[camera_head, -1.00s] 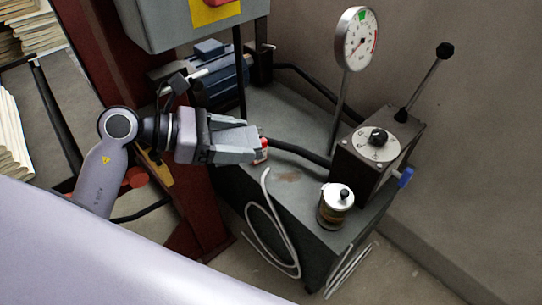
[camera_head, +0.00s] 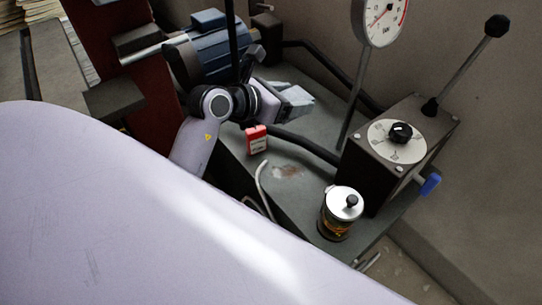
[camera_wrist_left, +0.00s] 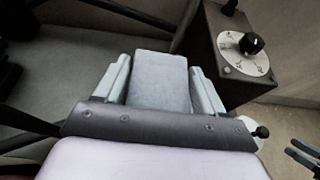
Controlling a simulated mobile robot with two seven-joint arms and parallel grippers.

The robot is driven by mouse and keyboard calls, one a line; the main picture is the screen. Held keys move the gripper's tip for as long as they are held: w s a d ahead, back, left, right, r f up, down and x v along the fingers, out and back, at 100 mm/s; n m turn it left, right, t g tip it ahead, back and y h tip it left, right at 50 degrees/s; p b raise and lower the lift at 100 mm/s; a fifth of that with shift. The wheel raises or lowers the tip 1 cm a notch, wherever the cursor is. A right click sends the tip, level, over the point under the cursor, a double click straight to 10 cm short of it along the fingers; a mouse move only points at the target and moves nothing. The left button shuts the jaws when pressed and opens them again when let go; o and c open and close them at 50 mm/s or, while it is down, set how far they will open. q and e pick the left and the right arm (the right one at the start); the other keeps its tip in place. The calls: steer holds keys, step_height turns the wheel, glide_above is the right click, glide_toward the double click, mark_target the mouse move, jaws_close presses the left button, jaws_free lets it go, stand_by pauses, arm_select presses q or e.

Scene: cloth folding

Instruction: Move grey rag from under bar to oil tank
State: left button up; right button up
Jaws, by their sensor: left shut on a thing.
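My left gripper (camera_head: 297,101) is shut on a grey folded cloth, which I take as the grey rag. In the left wrist view the rag (camera_wrist_left: 160,80) fills the space between the two fingers and looks like a flat, blocky pad. In the head view the gripper hides most of it. The gripper is over the back part of the grey oil tank's top (camera_head: 300,208), behind the red box. Whether the rag touches the tank top I cannot tell. No bar can be clearly told apart here.
On the tank top are a small red box (camera_head: 256,139), a lidded canister (camera_head: 338,216) and a dark control box (camera_head: 376,170) with a lever. A blue motor (camera_head: 222,50) is behind my arm. A gauge (camera_head: 378,18) stands at the back. A black hose crosses the top.

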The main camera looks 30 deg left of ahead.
arm_select(q)
steer(key=shift+w+f, duration=0.15)
steer(key=shift+f, duration=0.35)
steer(key=b, duration=0.5)
glide_above(286, 165)
step_height(286, 165, down, 12)
arm_select(e)
step_height(286, 165, down, 5)
arm_select(q)
step_height(286, 165, down, 3)
steer(key=shift+f, duration=0.15)
steer(key=shift+f+b, duration=0.2)
steer(key=shift+b, duration=0.15)
step_height(286, 165, down, 4)
steer(key=shift+b, duration=0.9)
steer(key=shift+r, duration=0.1)
steer(key=shift+f, duration=0.2)
steer(key=o, duration=1)
arm_select(e)
steer(key=shift+n+t+y, duration=0.5)
steer(key=w+a+r, duration=0.2)
steer(key=a+r, duration=0.1)
